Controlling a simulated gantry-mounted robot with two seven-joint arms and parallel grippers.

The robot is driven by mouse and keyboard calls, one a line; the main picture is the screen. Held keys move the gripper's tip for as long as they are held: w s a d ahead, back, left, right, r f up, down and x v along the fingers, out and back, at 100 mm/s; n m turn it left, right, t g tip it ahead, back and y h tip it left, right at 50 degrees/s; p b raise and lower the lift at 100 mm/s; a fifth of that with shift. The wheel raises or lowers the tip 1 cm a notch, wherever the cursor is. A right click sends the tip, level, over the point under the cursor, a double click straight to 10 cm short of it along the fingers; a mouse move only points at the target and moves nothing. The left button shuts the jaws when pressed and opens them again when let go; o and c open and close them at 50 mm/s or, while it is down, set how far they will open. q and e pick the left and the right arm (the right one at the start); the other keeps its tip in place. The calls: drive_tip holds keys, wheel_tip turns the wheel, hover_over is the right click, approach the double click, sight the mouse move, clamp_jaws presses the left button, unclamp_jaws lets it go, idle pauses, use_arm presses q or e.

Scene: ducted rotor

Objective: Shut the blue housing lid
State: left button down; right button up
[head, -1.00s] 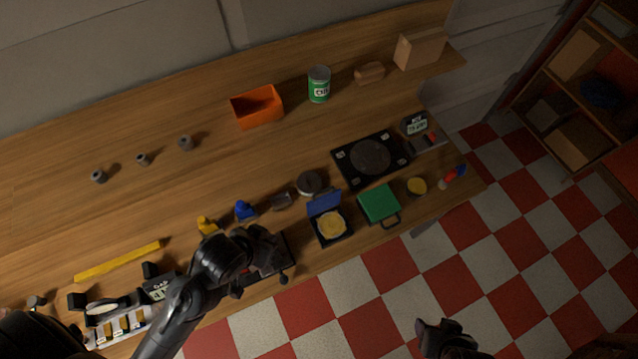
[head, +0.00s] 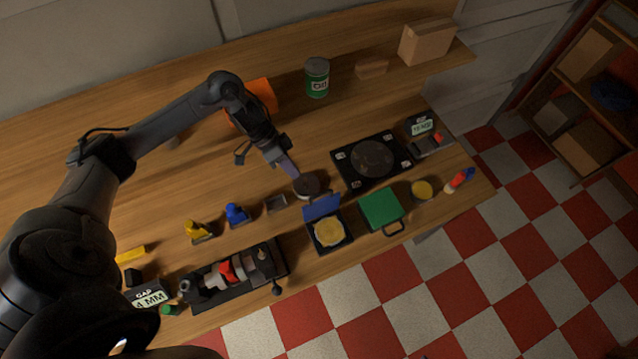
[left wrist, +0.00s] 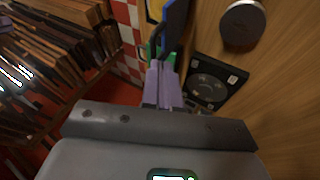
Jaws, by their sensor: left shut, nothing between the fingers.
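The blue housing lid (head: 321,207) stands open at the back edge of a small dark housing (head: 345,238) with a round yellow part (head: 328,231) inside. The lid also shows edge-on at the top of the left wrist view (left wrist: 175,24). My left gripper (head: 292,172) is shut and empty, behind the lid and a little to its left, near a dark round part (head: 307,185). Its pale fingers (left wrist: 163,84) are together in the left wrist view, and they appear apart from the lid. My right gripper is not in view.
A green case (head: 381,208) stands right beside the housing. A black turntable-like plate (head: 372,160) lies behind the case. A black fixture with a rotor assembly (head: 236,273) lies to the left. An orange bin (head: 263,93) and green can (head: 317,78) stand at the back.

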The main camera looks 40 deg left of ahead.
use_arm(q)
drive_tip(key=w+d+f+p, duration=0.1)
drive_tip(key=w+d+f, duration=0.2)
drive_tip(key=d+f, duration=0.2)
drive_tip(key=shift+d+f+t, duration=0.15)
drive_tip(key=shift+f+t, duration=0.15)
drive_tip(key=shift+f, duration=0.6)
drive_tip(key=shift+w+d+r, duration=0.1)
